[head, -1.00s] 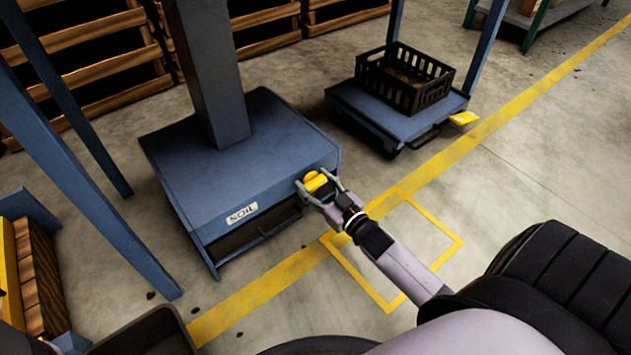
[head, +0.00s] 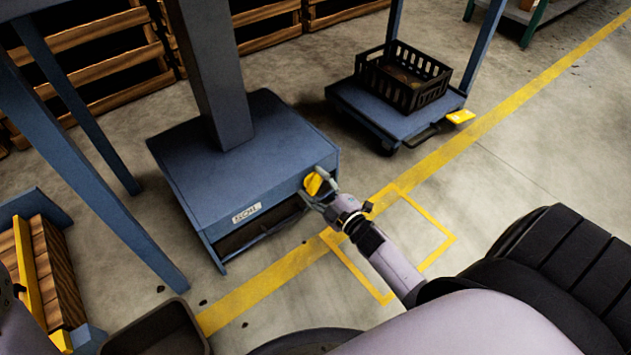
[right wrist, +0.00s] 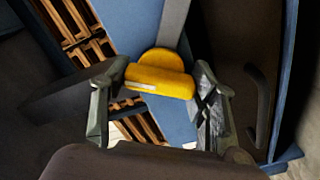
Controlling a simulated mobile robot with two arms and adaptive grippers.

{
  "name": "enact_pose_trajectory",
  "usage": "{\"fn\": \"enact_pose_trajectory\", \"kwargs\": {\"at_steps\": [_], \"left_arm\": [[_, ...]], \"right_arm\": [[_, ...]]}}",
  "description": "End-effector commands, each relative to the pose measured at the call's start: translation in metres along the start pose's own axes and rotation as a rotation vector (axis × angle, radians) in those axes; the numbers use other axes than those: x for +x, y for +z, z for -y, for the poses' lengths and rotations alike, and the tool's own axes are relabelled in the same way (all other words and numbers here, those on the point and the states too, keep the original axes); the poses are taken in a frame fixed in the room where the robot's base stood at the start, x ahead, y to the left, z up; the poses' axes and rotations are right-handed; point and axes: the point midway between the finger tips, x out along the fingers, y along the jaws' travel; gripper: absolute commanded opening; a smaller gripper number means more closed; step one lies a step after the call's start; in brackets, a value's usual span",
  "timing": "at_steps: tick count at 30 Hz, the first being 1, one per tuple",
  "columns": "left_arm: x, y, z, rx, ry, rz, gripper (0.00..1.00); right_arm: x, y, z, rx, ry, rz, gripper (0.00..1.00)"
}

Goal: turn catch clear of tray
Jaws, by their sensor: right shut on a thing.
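The yellow catch (head: 313,184) is on the front right corner of the blue cabinet (head: 250,155), above the tray (head: 262,232). My right gripper (head: 318,194) is shut on the catch, with a finger on each side. In the right wrist view the catch (right wrist: 160,82) is a yellow bar with a rounded hub, between the fingertips of my right gripper (right wrist: 157,84). The tray's dark front and handle (right wrist: 254,105) show to the right there, apart from the catch. My left gripper is not in view.
A blue cart (head: 375,115) with a black crate (head: 403,78) stands behind on the right. Blue posts (head: 95,150) rise at the left, near a wooden box (head: 50,275). A dark bin (head: 150,330) is at the bottom left.

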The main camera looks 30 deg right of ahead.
Motion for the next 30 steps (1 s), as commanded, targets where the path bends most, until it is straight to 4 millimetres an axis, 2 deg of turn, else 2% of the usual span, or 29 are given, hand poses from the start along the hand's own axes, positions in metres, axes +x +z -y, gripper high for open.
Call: {"fn": "enact_pose_trajectory", "kwargs": {"at_steps": [15,30], "left_arm": [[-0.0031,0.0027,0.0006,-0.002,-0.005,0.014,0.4],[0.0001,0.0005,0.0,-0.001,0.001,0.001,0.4]], "right_arm": [[-0.0001,-0.0002,0.0018,-0.437,0.0,-0.001,0.04],[-0.0002,0.0,0.0022,-0.605,-0.001,-0.001,0.04]]}}
